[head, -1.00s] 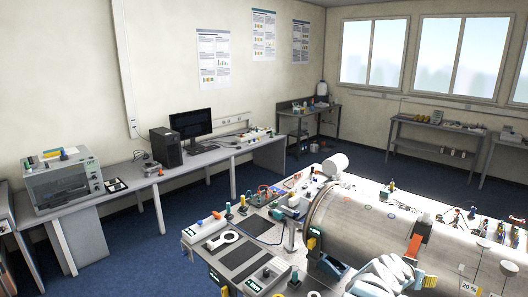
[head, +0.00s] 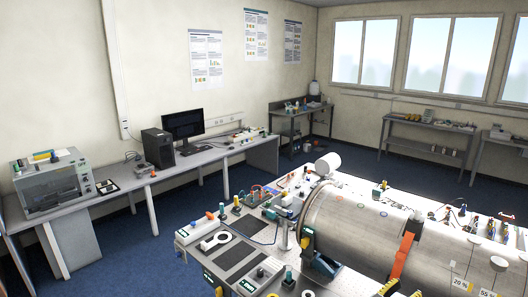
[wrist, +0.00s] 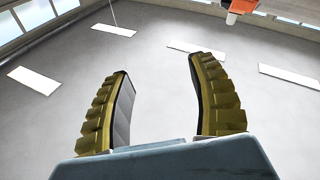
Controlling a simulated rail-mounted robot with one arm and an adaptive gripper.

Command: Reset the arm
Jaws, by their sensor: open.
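My gripper (wrist: 160,95) shows in the wrist view. Its two ridged yellow and black fingers stand well apart, open, with nothing between them. Behind the fingers is a pale grey ceiling with white light panels (wrist: 95,29), so the wrist camera looks upward. An orange and white part (wrist: 240,8) shows at the top edge of the wrist view; I cannot tell what it is.
The pipe test table (head: 222,284) fills the lower right of the head view, with a large grey pipe (head: 360,225) and an orange strap (head: 403,252) on it. A desk (head: 215,152) with a computer monitor (head: 183,124) stands along the left wall. Blue floor (head: 150,240) is clear between them.

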